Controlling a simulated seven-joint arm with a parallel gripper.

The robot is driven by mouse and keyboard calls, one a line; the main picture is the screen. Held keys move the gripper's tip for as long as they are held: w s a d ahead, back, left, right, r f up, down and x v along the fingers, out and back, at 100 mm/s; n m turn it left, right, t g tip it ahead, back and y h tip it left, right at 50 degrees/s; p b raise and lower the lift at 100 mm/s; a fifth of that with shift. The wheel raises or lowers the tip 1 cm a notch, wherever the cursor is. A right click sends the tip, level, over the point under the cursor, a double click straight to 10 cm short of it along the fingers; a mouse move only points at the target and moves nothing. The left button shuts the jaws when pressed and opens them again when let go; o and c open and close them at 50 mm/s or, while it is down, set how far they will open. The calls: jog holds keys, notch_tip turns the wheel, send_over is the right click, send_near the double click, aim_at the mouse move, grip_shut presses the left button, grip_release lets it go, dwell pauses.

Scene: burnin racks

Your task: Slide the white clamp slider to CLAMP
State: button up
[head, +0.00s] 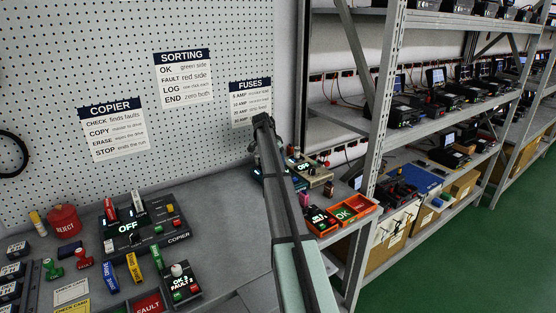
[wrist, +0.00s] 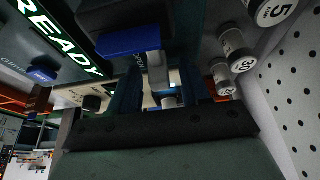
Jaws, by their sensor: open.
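In the wrist view, my gripper (wrist: 160,88) is open, its two dark fingers reaching up from the dark crossbar. Between them is a pale upright piece (wrist: 157,72), which may be the white clamp slider; I cannot read a CLAMP mark or tell its position. I cannot tell if the fingers touch it. A blue block (wrist: 129,40) sits just above, under a dark body. A lit READY display (wrist: 62,38) is at upper left. In the head view my arm hides the gripper and most of the device behind it; the slider cannot be made out there.
In the wrist view, several numbered cylinders (wrist: 230,42) stand at the right, near a perforated wall (wrist: 302,85). The copier (head: 140,228) is left.

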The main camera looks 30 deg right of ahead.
grip_shut()
dwell(0.5)
